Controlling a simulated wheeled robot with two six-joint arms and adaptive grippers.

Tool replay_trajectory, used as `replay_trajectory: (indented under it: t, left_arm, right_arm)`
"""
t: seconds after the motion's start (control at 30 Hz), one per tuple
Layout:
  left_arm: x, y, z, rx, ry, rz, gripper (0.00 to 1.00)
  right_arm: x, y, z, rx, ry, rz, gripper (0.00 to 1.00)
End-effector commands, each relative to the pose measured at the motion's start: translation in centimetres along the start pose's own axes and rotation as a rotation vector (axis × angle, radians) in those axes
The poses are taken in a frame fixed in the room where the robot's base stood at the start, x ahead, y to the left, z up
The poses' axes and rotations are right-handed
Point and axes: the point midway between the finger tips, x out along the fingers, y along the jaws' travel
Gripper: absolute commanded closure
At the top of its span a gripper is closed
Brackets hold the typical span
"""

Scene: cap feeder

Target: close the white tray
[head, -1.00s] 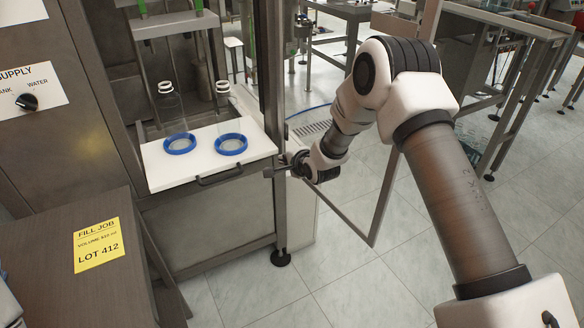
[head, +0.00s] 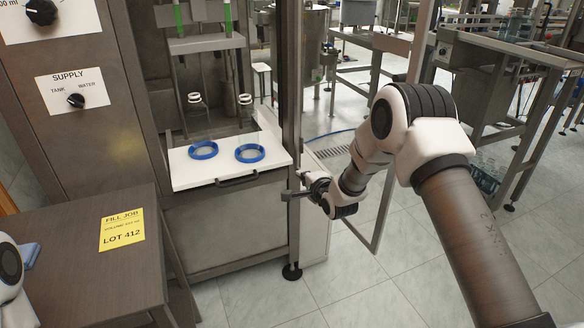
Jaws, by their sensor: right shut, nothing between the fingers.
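The white tray (head: 185,177) sticks out from the front of the filling machine, with a dark handle (head: 237,181) on its front edge. Two blue rings lie on it, a left one (head: 203,157) and a right one (head: 249,161). My right gripper (head: 285,196) is shut and empty. In the picture it is just below and right of the tray's front right corner, beside the machine's post. It appears apart from the handle. My left gripper is not in view; only part of my left arm shows at the left edge.
A metal-framed door (head: 384,212) stands open behind my right arm. A brown cabinet (head: 75,265) with a yellow label (head: 122,230) is at front left.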

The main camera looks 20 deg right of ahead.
Motion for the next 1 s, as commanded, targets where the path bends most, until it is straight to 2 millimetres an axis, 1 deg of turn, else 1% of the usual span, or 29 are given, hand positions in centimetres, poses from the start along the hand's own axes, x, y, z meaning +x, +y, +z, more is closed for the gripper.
replay_trajectory:
  t: [0.03,0.2,0.3,0.4,0.57,1.0]
  left_arm:
    - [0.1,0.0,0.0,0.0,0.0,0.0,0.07]
    - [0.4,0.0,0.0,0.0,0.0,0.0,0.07]
    - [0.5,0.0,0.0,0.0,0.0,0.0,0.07]
    - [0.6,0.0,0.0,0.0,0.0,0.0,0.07]
    - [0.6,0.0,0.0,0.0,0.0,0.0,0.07]
    - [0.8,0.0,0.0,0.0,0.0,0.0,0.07]
  right_arm:
    - [1.2,0.1,0.0,-0.003,0.0,-0.001,1.0]
    - [4.9,0.2,0.0,-0.002,0.0,-0.001,1.0]
    - [6.8,-0.4,0.0,-0.002,0.0,-0.002,1.0]
    - [8.1,-0.8,0.0,-0.002,-0.001,0.0,1.0]
    - [8.9,-1.1,0.0,0.0,0.0,0.001,1.0]
    - [9.0,-1.1,0.0,0.0,0.0,0.001,1.0]
